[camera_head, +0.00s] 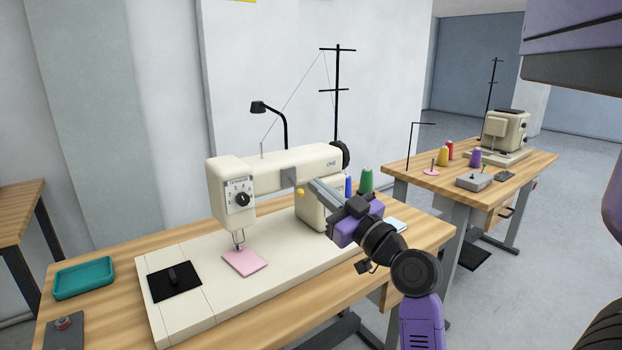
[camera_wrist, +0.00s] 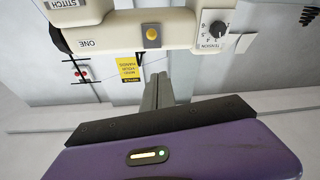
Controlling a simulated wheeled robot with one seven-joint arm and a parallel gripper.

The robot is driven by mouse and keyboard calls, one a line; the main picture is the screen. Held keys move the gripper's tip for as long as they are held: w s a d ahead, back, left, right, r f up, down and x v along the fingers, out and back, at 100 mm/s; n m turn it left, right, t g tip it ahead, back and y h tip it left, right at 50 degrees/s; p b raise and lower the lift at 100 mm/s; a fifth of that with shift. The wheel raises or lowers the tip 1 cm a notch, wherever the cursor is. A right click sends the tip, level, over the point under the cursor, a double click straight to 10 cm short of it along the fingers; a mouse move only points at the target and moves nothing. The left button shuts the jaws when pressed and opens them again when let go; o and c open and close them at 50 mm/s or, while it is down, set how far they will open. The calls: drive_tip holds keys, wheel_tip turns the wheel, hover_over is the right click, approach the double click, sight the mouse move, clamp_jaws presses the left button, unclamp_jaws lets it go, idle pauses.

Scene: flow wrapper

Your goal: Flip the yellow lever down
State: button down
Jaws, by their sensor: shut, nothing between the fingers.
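In the wrist view the yellow lever (camera_wrist: 152,34) sits on a grey plate on the machine. My gripper (camera_head: 313,184) is shut and empty, with its grey fingers reaching toward the machine right beside the lever. In the wrist view my gripper (camera_wrist: 160,76) points toward the lever, with a gap between them in the picture. I cannot tell whether they touch.
A pink cloth (camera_head: 245,262) lies under the needle. A teal tray (camera_head: 84,278) is at the table's left. Blue (camera_head: 348,186) and green (camera_head: 366,180) spools stand behind my gripper. A tension dial (camera_wrist: 217,28) is on the machine. A second sewing table (camera_head: 460,180) stands at right.

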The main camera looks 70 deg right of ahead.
drive_tip(key=s, duration=0.1)
drive_tip(key=s+a+f, duration=0.1)
drive_tip(key=s+f, duration=0.1)
drive_tip(key=shift+s+a+f+b, duration=0.15)
drive_tip(key=shift+a+f+b, duration=0.05)
drive_tip(key=shift+a+b, duration=0.15)
idle(0.4)
